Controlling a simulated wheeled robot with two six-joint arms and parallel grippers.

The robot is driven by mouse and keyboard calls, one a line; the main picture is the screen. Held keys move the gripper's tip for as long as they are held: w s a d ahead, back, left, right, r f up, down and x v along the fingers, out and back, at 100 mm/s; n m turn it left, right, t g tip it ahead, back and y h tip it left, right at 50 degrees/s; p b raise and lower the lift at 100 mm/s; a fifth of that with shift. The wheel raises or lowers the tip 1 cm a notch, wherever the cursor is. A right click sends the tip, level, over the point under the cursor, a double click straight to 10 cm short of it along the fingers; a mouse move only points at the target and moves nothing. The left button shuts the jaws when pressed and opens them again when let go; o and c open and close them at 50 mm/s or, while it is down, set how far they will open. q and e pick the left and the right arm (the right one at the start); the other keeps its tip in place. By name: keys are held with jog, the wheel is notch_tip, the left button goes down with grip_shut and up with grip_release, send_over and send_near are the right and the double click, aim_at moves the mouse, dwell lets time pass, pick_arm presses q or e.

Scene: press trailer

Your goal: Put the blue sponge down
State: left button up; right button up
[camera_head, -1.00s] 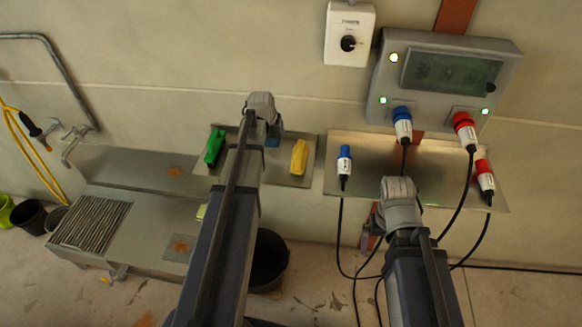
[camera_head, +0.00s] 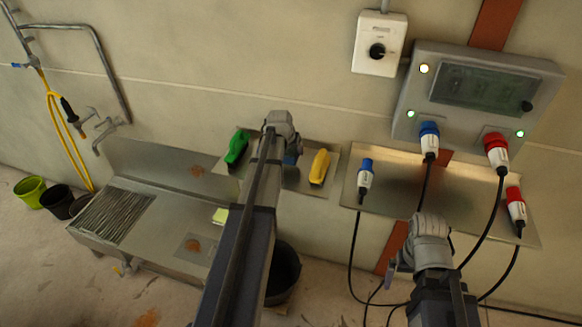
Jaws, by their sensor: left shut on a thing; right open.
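My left gripper (camera_head: 291,146) is over the left steel shelf (camera_head: 304,184) on the wall, between a green brush (camera_head: 237,148) and a yellow brush (camera_head: 319,167). It is shut on the blue sponge (camera_head: 291,159), which shows only as a small blue patch beneath the wrist. My arm hides most of the sponge, and I cannot tell whether it touches the shelf. My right gripper (camera_head: 393,270) is open, below the right steel shelf and away from the sponge.
The right shelf (camera_head: 400,190) lies below a grey control panel (camera_head: 478,95), with blue and red plugs and hanging black cables near my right arm. A steel sink unit (camera_head: 150,225) stands at left. A black bucket (camera_head: 284,272) is on the floor below the left shelf.

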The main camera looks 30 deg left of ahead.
aim_at(288, 152)
pick_arm(q)
jog(key=shift+f+b, duration=1.95)
jog(key=shift+f, duration=0.45)
jog(key=shift+f, duration=0.15)
jog(key=o, duration=1.2)
jog(key=shift+r, duration=0.25)
jog(key=p+v, duration=1)
jog(key=v, duration=0.2)
jog(key=shift+f, duration=0.1)
